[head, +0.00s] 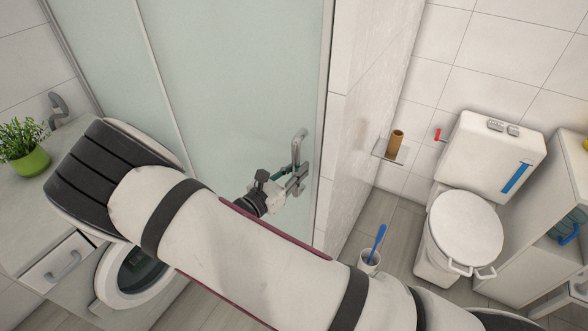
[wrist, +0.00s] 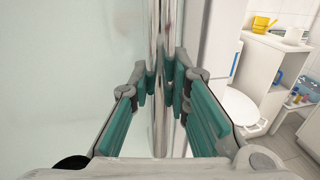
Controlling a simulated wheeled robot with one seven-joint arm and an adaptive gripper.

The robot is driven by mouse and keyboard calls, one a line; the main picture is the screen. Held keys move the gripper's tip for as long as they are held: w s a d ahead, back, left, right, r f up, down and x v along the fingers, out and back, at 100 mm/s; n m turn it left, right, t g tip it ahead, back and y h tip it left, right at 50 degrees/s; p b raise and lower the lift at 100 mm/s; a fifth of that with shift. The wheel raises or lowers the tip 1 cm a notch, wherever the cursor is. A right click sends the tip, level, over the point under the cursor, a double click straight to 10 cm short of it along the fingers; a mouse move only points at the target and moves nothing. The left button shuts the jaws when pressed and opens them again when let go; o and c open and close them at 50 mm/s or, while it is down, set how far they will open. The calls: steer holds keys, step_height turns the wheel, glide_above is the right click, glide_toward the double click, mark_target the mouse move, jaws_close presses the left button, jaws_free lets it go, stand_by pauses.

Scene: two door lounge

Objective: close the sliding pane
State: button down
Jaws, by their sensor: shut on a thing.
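The sliding pane (head: 235,85) is a large frosted, pale green glass panel in the head view. It also fills the left of the wrist view (wrist: 70,70). Its upright metal handle (head: 299,145) is near the pane's right edge, beside the frame post. My gripper (head: 294,180) is at the lower part of this handle. In the wrist view the handle bar (wrist: 160,110) runs upright between the green finger pads, and my gripper (wrist: 162,85) is shut on it. My arm hides the lower part of the pane in the head view.
A tiled wall (head: 365,100) stands right of the pane. Beyond it are a toilet (head: 465,225), a brush in a cup (head: 370,260) and a white shelf (head: 550,210). On the left are a counter with a potted plant (head: 25,150) and a washing machine (head: 130,275).

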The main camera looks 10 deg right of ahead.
steer(key=shift+s+d, duration=0.25)
steer(key=c, duration=1.5)
jaws_free()
steer(key=shift+a, duration=0.15)
steer(key=shift+s+a, duration=0.15)
steer(key=shift+a, duration=0.05)
steer(key=v, duration=1.1)
steer(key=shift+s+a, duration=0.1)
steer(key=shift+s, duration=0.05)
